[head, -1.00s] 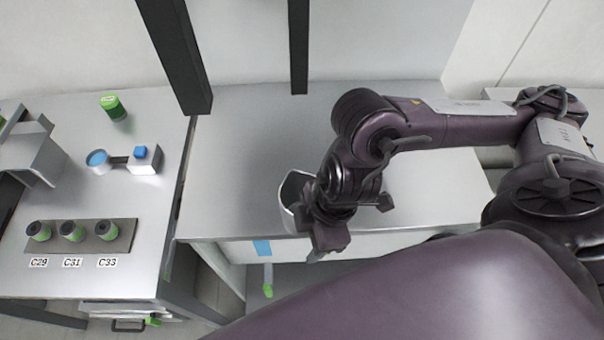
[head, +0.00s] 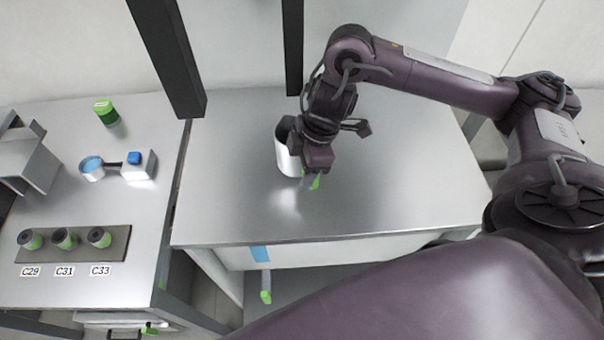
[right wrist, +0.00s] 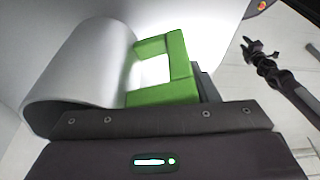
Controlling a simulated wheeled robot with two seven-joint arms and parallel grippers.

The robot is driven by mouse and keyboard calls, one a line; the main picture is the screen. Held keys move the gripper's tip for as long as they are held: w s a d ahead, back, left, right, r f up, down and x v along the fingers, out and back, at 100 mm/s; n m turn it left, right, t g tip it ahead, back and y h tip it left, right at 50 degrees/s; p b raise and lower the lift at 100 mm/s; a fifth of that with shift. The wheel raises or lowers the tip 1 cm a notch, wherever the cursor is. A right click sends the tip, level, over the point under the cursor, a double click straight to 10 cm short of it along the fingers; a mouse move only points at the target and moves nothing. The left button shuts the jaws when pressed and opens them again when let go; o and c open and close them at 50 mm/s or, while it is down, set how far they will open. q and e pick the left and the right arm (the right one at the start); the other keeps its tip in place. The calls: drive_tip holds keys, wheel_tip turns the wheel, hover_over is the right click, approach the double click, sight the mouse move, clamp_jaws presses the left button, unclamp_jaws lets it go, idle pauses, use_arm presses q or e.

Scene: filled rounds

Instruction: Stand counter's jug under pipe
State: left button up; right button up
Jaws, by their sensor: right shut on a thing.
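The jug (head: 287,158) is a pale grey cylinder with a green handle (right wrist: 178,60). My right gripper (head: 315,172) is shut on the handle, at the jug's right side in the head view. The jug is upright over the middle counter; whether its base touches the top is hard to tell. The right wrist view shows the jug's body (right wrist: 85,70) lying left of the handle. I cannot make out a pipe with certainty. A dark arm that looks like my left, its gripper (right wrist: 258,50) small and distant, shows in the right wrist view.
The middle counter (head: 230,210) is otherwise bare. Dark posts (head: 170,60) rise at its back. The left counter holds a grey angular housing (head: 30,165), a blue-topped device (head: 138,165), a green-capped container (head: 105,113) and a rack (head: 120,240) of several green-banded cylinders.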

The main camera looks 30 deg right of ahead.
wheel_tip(320, 180, down, 2)
drive_tip(key=shift+s+f+b, duration=0.1)
drive_tip(key=shift+f+b, duration=0.15)
drive_tip(key=shift+b, duration=0.05)
drive_tip(key=shift+f, duration=0.25)
drive_tip(key=o, duration=1.1)
drive_tip(key=shift+f, duration=0.15)
drive_tip(key=p+v, duration=0.4)
drive_tip(key=v, duration=0.8)
